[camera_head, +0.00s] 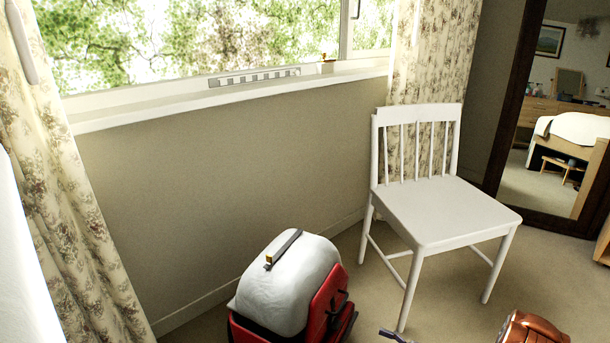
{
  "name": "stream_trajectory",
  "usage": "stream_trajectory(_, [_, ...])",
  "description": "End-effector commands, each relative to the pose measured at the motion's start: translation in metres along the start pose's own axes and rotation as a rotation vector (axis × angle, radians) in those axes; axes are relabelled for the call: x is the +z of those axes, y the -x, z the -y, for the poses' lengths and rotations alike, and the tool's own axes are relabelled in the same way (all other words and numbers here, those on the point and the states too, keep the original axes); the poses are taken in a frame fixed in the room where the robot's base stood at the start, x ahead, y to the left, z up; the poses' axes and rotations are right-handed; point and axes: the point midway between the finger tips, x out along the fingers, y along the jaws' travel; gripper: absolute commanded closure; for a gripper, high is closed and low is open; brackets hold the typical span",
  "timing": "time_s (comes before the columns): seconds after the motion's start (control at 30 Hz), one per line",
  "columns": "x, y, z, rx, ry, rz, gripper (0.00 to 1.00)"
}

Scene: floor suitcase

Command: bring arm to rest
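My gripper is not clearly in view. A small dark, thin piece (396,336) shows at the bottom edge, and I cannot tell what it belongs to. A red case-like thing (326,297) with black parts is at the bottom centre, cut off by the frame edge. A white rounded bulk (287,290) fills its top. A narrow dark and yellowish item (283,249) lies on the white top.
A white chair (440,215) stands on the beige carpet, right of the red thing. A brown leather-like object (532,329) is at the bottom right. A dark-framed mirror (500,110) stands at the right. A patterned curtain (65,215) hangs at left beside the window wall.

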Motion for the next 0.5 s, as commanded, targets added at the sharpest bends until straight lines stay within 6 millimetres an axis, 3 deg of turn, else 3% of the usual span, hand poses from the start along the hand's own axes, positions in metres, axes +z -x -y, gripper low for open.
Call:
stream_trajectory(0.13, [0.0, 0.0, 0.0, 0.0, 0.0, 0.0, 0.33])
stream_trajectory(0.5, [-0.065, -0.017, -0.073, 0.124, 0.101, 0.229, 0.33])
